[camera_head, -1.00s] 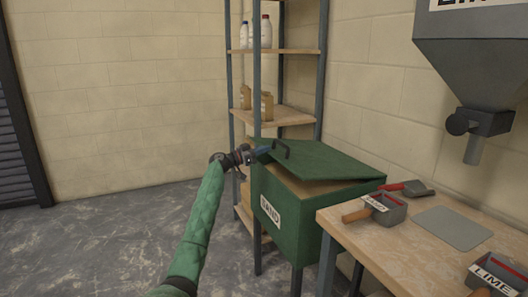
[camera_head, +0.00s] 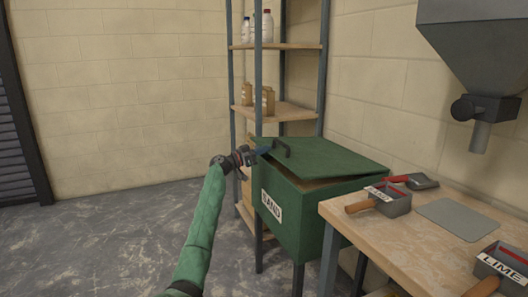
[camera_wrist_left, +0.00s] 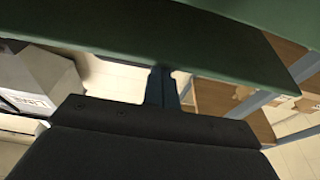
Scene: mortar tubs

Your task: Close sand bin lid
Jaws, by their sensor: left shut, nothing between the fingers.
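The green sand bin (camera_head: 295,222) with a white SAND label (camera_head: 271,206) stands beside the workbench. Its green lid (camera_head: 325,158) is tilted and partly open, with a narrow gap with sand-coloured contents showing along the near right side. A dark handle (camera_head: 283,149) sits on the lid's left part. My left gripper (camera_head: 263,151) is shut and empty at the lid's left edge, close to the handle; I cannot tell whether it touches. In the left wrist view the shut fingers (camera_wrist_left: 162,87) reach toward a green panel (camera_wrist_left: 180,32) of the bin. My right gripper is out of view.
A grey hopper (camera_head: 480,55) hangs above. A shelf rack (camera_head: 275,112) stands behind the bin. The left floor is clear.

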